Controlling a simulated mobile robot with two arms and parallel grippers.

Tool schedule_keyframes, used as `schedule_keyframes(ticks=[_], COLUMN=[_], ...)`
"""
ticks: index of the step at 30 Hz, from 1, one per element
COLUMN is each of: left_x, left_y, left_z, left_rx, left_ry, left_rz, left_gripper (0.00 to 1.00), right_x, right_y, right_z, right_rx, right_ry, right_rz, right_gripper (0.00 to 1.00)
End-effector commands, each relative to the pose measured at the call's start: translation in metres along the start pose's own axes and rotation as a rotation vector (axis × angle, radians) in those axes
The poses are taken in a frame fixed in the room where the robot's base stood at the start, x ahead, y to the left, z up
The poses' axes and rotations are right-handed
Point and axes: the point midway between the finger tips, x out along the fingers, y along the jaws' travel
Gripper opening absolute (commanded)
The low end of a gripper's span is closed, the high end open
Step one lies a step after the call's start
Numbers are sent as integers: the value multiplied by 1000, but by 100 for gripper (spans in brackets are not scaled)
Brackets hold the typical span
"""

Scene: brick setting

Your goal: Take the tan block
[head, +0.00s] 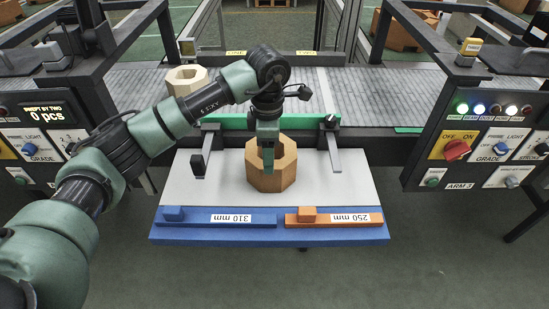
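A tan, many-sided block (284,172) with a hole in its top stands upright on the pale grey top of a small table (345,185). My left arm comes in from the left, and its gripper (267,165) points down at this block. The gripper's fingers overlap the block's hole and near wall in the picture and hide part of them. I cannot tell whether they touch it or how far apart they are. My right gripper is not in view.
A cream block (187,79) stands on the grey roller conveyor (370,90) behind. Dark metal stops (333,150) flank the tan block. A blue bar (215,219) and an orange bar (340,218) line the table's front edge. Control panels (475,145) stand at both sides.

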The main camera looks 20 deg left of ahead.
Motion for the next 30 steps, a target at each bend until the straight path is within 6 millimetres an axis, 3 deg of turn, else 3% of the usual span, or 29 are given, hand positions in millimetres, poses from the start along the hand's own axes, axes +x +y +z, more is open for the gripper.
schedule_keyframes(ticks=[9, 16, 30], left_x=[18, 28, 88], left_y=[0, 0, 3], left_z=[0, 0, 4], left_rx=[0, -1, -1], left_ry=[1, 1, 1], left_rz=[0, -2, -4], left_gripper=[57, 57, 57], right_x=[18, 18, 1], right_y=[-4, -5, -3], right_z=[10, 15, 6], right_rx=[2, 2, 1], right_ry=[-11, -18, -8], right_rz=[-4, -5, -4], right_gripper=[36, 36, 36])
